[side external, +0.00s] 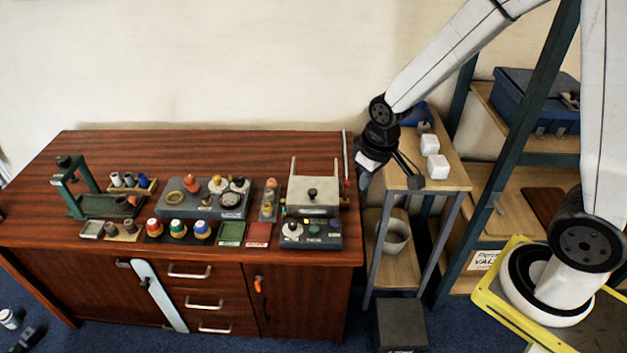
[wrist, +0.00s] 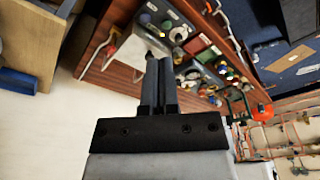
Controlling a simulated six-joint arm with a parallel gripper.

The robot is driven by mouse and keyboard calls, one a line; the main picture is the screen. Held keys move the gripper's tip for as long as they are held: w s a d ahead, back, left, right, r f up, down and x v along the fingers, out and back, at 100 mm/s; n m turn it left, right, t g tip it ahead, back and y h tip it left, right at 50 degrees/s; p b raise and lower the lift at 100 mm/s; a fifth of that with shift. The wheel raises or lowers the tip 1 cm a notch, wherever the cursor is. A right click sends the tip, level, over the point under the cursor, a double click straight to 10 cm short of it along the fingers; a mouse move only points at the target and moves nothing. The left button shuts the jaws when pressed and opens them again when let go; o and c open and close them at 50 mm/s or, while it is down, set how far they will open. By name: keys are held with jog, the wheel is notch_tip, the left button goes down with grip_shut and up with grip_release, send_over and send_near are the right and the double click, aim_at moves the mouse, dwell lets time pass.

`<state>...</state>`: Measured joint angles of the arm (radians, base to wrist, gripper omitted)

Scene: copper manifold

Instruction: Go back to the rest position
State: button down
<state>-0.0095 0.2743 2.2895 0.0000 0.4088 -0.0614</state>
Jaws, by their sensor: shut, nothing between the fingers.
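My gripper (side external: 415,182) hangs over the small wooden stand at the right of the brown cabinet. Its fingers point down and to the right, near the white blocks. In the wrist view my gripper (wrist: 158,62) shows two dark fingers side by side, closed together, with nothing between them. The fingers appear against the cabinet top and its fixtures, apart from them. No copper part is held.
The small stand (side external: 453,176) holds white blocks (side external: 430,145) close to my gripper. The cabinet (side external: 110,160) carries a green press (side external: 72,185), several coloured knobs and a grey fixture (side external: 312,195). A shelf rack with a blue case (side external: 535,98) stands right. The cabinet's rear left top is clear.

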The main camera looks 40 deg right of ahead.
jog(key=s+r, duration=0.2)
jog(key=s, duration=0.5)
jog(key=shift+s+d+m+t, duration=0.2)
jog(key=shift+m+t, duration=0.1)
jog(key=shift+m, duration=0.1)
